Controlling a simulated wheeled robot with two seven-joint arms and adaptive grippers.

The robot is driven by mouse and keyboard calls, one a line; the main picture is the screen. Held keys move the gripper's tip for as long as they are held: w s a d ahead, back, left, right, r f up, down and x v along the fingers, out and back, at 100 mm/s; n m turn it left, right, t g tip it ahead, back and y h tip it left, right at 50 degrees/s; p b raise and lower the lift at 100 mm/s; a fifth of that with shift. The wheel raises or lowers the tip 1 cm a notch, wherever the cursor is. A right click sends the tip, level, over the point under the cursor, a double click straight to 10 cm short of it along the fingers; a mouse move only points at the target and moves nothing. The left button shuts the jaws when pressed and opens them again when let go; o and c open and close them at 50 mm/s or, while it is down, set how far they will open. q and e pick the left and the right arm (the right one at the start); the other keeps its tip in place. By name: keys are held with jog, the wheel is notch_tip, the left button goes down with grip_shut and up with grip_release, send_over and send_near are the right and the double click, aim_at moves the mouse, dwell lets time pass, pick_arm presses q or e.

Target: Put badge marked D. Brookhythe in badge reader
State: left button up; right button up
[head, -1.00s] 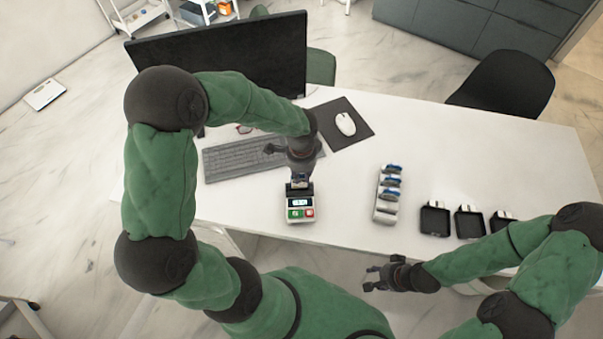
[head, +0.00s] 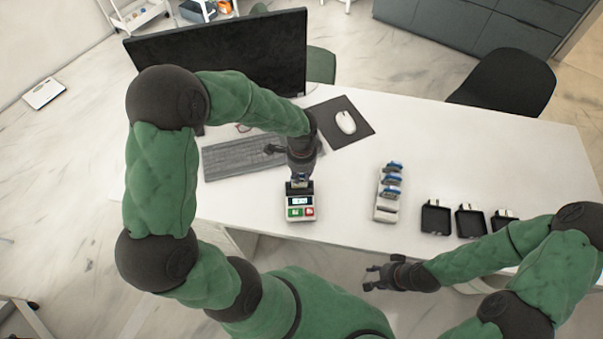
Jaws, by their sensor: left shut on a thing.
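The badge reader (head: 300,208) stands near the front edge of the white desk, with a small lit screen and a green and a red button. My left gripper (head: 299,176) points down at the reader's top and is shut on a badge (head: 299,181), of which only a small part shows. The badge is at the reader's top; I cannot tell how deep it sits, and its name is unreadable. My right gripper (head: 372,278) is empty in front of the desk edge, its fingers apart. A white badge rack (head: 386,210) holds several blue-topped badges.
Several black trays (head: 435,218) stand right of the rack. A keyboard (head: 235,158), a monitor (head: 225,60) and a mouse (head: 345,122) on a dark mat lie behind the reader. The desk (head: 450,140) is clear at the back right.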

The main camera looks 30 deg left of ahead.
pick_arm(q)
jog(key=shift+f+b, duration=1.1)
jog(key=shift+f, duration=0.4)
dwell(0.8)
jog(key=o, duration=0.9)
jog(key=shift+o, duration=1.3)
jog(key=shift+r, duration=0.15)
jog(key=shift+r+p, duration=2.95)
jog(key=shift+r, duration=0.45)
